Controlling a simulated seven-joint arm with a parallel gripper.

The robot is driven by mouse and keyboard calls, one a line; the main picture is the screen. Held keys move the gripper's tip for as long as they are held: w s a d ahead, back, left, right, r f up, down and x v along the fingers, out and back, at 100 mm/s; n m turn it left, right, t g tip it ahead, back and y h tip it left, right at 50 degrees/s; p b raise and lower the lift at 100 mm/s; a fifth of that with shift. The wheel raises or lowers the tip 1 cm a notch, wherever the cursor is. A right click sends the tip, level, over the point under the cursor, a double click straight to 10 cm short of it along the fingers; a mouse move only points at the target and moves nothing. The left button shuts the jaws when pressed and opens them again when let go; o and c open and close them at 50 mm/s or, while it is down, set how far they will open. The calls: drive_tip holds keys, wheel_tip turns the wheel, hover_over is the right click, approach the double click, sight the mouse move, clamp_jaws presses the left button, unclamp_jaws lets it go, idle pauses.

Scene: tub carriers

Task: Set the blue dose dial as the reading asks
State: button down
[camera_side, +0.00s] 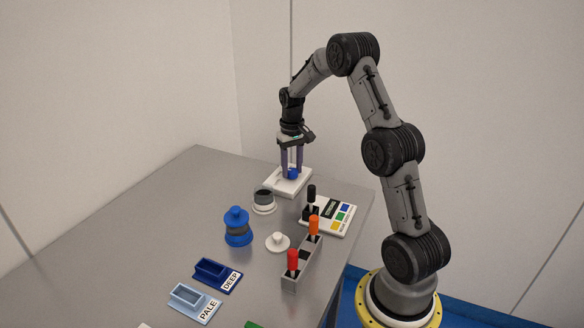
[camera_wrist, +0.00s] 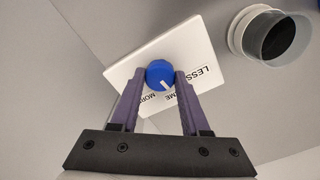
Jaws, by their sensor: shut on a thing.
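The blue dose dial (camera_side: 293,173) stands on a white plate (camera_side: 280,186) at the far end of the table. In the wrist view the dial (camera_wrist: 158,72) has a white pointer mark toward the plate's lettered edge. LESS, a partly hidden word ending in ME, and MORE are printed on the plate (camera_wrist: 131,62). In the side view my gripper (camera_side: 291,174) points straight down.
A white panel (camera_side: 345,207) with an unreadable dark display and coloured squares lies nearby. Beside the plate is a white-rimmed dark pot (camera_side: 264,200). Nearer are a blue spool-shaped thing (camera_side: 238,228), a white knobbed disc (camera_side: 278,242), several levers (camera_side: 313,226), and DEEP (camera_side: 217,275) and PALE (camera_side: 195,301) trays.

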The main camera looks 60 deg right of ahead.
sight(292, 170)
drive_tip(key=n, duration=0.4)
drive_tip(key=shift+n, duration=2)
drive_tip(key=shift+r, duration=0.1)
drive_tip(key=shift+c, duration=1.9)
unclamp_jaws()
wheel_tip(292, 170, up, 14)
